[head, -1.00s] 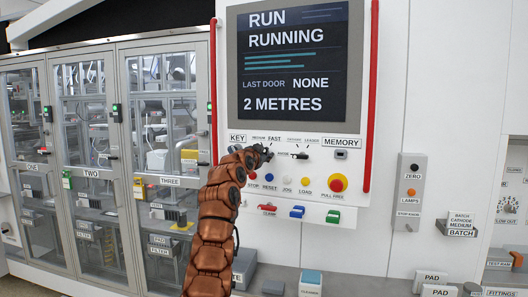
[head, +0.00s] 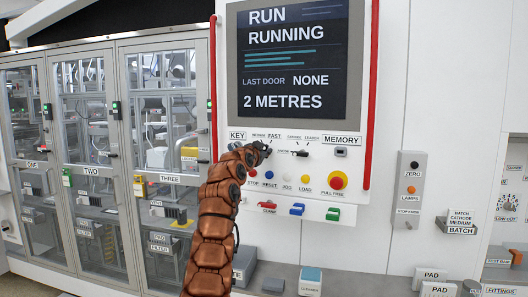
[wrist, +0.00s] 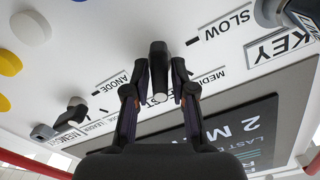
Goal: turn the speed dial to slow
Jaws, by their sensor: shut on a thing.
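The speed dial (wrist: 158,62) is a black knob with a pale tip, in the middle of the wrist view. My gripper (wrist: 157,92) is shut on it, one dark finger on each side. The pale tip faces the screen side, where a label is mostly hidden by a finger. The SLOW label (wrist: 228,25) and the MEDIUM label (wrist: 207,82) lie to the right of the dial in this upside-down view. In the head view my gripper (head: 262,149) covers the dial, just below the FAST label (head: 274,137).
Another knob (head: 300,154) sits to the right of my gripper. Below are several buttons and a large red knob (head: 337,180). A key switch (wrist: 285,15) is near the SLOW label. The screen (head: 294,65) above reads RUNNING and 2 METRES.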

